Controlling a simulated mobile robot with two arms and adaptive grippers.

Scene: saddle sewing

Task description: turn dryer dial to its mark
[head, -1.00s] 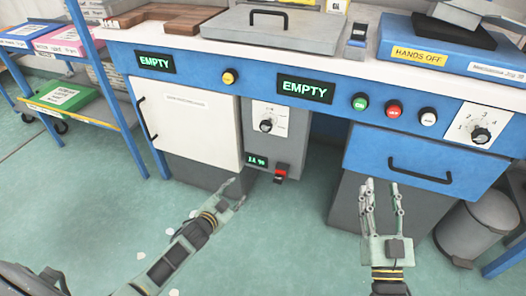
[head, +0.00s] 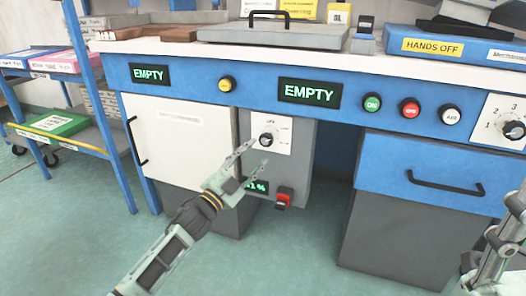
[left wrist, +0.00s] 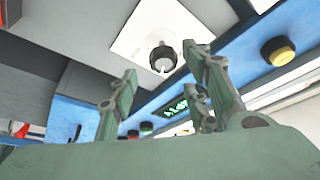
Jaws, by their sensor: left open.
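A black dial (head: 266,139) sits on a white plate with small marks on the front of a grey unit (head: 291,160) under the bench. The left wrist view also shows this dial (left wrist: 162,58), with a light pointer line on its face. My left gripper (head: 257,154) is open and empty, its fingertips close to the plate, just below and left of the dial. In the left wrist view the dial appears between the fingers but apart from them. Which plate mark is the target is too small to tell. My right gripper (head: 500,238) is partly cut off at the right edge.
A display (head: 257,186) and a red switch (head: 284,198) lie below the dial. A white cabinet door (head: 182,135) is to its left, a blue drawer (head: 430,170) to its right. Another numbered dial (head: 513,130) sits far right. Open knee space lies right of the unit.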

